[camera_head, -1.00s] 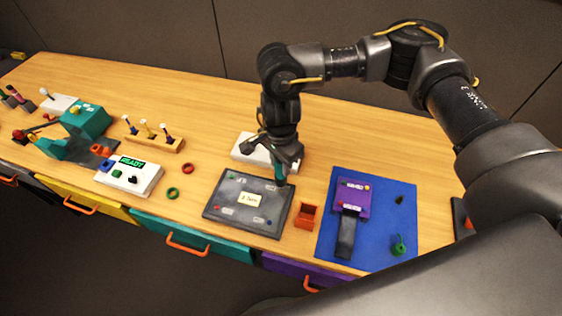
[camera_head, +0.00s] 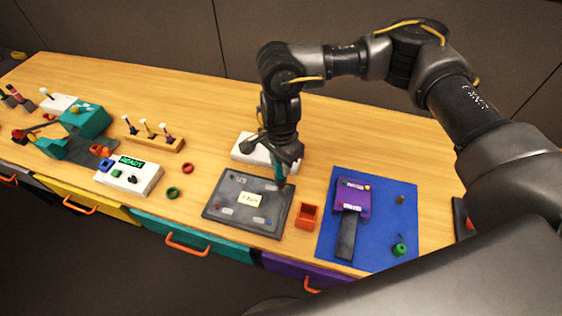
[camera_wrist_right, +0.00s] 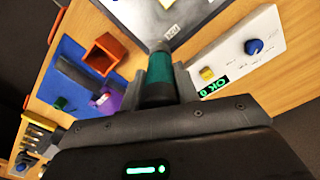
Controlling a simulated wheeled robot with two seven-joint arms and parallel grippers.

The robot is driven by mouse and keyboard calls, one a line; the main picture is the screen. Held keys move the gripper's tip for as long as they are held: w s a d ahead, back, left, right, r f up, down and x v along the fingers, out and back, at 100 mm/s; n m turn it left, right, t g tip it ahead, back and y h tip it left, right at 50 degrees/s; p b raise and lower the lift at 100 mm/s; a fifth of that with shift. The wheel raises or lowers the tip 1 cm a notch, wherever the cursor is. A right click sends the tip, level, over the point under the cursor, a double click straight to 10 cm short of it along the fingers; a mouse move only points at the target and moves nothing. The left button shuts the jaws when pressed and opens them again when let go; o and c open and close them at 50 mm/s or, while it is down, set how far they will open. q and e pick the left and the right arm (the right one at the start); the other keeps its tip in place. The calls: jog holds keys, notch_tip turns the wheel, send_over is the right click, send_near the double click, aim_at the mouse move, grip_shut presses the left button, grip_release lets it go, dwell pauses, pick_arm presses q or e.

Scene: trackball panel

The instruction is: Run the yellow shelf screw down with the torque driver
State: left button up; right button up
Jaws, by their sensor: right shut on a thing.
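My right gripper (camera_head: 281,163) is shut on the teal torque driver (camera_head: 278,172) and holds it upright, tip down, at the upper right corner of the dark grey panel (camera_head: 236,202). The driver also shows in the right wrist view (camera_wrist_right: 158,76), standing between the fingers. Its tip meets or nearly meets the panel; I cannot tell contact. I cannot make out the yellow shelf screw; the driver's end hides that corner. Small coloured spots and labels mark the panel's other corners, and a pale yellow label (camera_head: 250,199) lies in its middle. My left gripper is not in view.
A white box (camera_wrist_right: 270,40) with a yellow button, blue knob and green "OK" display stands behind the panel. An orange bin (camera_head: 307,215) is right of the panel, then a blue mat (camera_head: 385,218) with a purple device (camera_head: 352,196). Two rings lie left of the panel.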

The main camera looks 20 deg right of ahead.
dwell(0.6)
jog(key=shift+f+b, duration=0.4)
jog(key=shift+b, duration=0.4)
dwell(2.1)
